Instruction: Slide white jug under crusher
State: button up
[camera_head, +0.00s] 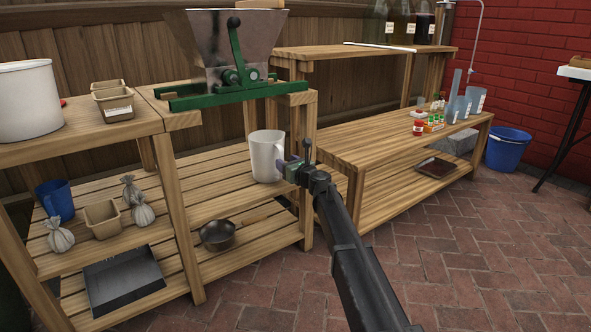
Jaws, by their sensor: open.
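The white jug (265,156) stands upright on the slatted middle shelf (213,190) of the wooden stand, toward its right side. The crusher (236,52), a metal hopper on a green frame with a crank, sits on top of the stand above that shelf. The jug is below the right part of the crusher. My gripper (287,168) is at the jug's right side, close to its handle side. The jaws are open. I cannot tell whether they touch the jug, and the handle is partly hidden by the gripper.
Stand posts (307,170) rise close to my gripper on the right. A saucepan (218,235) sits on the shelf below. A wooden bench (400,150) with small bottles is to the right. The shelf left of the jug is clear. A blue bucket (508,150) stands on the brick floor.

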aim_at(270, 159)
jog(key=x, duration=0.3)
jog(key=shift+w+a, duration=0.25)
jog(key=shift+w, duration=0.1)
grip_shut()
